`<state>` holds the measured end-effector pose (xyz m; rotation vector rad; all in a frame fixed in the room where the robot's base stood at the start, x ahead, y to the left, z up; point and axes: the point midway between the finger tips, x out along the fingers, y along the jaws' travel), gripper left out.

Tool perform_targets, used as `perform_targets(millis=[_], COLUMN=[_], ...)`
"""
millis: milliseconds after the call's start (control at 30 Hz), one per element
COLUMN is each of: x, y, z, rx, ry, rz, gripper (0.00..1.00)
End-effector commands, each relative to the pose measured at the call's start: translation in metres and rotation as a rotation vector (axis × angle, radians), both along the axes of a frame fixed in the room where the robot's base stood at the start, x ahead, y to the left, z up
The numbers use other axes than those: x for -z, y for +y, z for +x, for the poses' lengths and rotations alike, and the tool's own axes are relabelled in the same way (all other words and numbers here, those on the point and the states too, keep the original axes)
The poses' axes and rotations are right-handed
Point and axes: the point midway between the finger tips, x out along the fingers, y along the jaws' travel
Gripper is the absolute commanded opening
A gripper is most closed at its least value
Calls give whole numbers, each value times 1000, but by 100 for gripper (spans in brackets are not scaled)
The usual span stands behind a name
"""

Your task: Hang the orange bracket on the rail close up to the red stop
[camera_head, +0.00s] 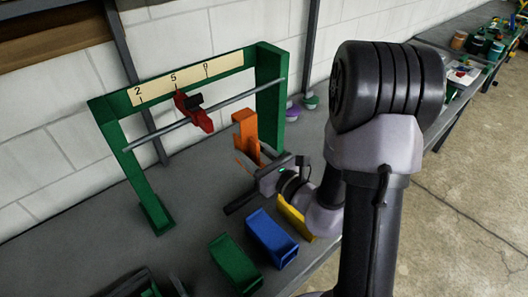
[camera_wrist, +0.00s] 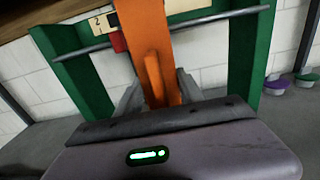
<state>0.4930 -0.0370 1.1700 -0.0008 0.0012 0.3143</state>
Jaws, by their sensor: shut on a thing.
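The orange bracket (camera_head: 245,134) is held upright in my gripper (camera_head: 247,166), in front of and below the rail. In the wrist view the bracket (camera_wrist: 150,50) rises between the fingers of my gripper (camera_wrist: 160,90), and its top runs out of the picture. The grey rail (camera_head: 238,97) spans the green frame (camera_head: 270,100). The red stop (camera_head: 193,112) sits on the rail left of the bracket, with a dark knob on it. In the wrist view a bit of the red stop (camera_wrist: 118,42) shows left of the bracket. I cannot tell whether the bracket touches the rail.
A scale strip (camera_head: 185,77) with numbers runs along the frame's top. A green block (camera_head: 235,262), a blue block (camera_head: 270,238) and a yellow piece (camera_head: 295,218) are on the grey bench near my arm. Purple and green round items (camera_head: 310,101) stand behind the frame's right post.

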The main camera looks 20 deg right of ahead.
Motion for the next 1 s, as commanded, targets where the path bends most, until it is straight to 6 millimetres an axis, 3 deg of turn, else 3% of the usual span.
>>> perform_targets(millis=[1000], x=[-2], y=[39], z=[105], rx=[-1], ry=[-2], rz=[1], gripper=[0])
